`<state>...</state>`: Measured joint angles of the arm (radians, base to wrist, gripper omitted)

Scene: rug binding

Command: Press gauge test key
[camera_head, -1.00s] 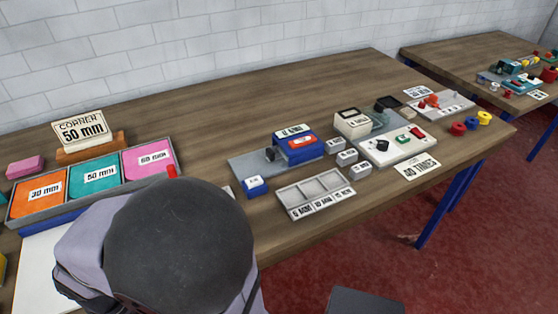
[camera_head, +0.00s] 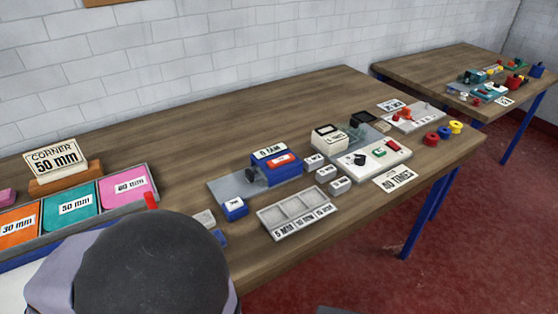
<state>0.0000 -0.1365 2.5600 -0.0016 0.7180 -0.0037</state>
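A blue device (camera_head: 274,172) with a "0 MM" style label on top and a red-and-white panel on its front sits on a grey plate (camera_head: 228,193). A dark round part is at its left end. It may be the gauge; I cannot pick out its test key for certain. To its right, a white panel (camera_head: 358,166) carries a black part, a green key (camera_head: 379,152) and a red key (camera_head: 392,145). My gripper is not in view; only a dark rounded part of my arm shows at the lower left, apart from these in the picture.
A grey tray (camera_head: 262,214) with empty compartments stands in front of the blue device. A small blue block (camera_head: 235,209) is beside it. Coloured 30, 50 and 60 mm pads lie left, under a "CORNER 50 mm" sign (camera_head: 57,160). The table's back middle is clear.

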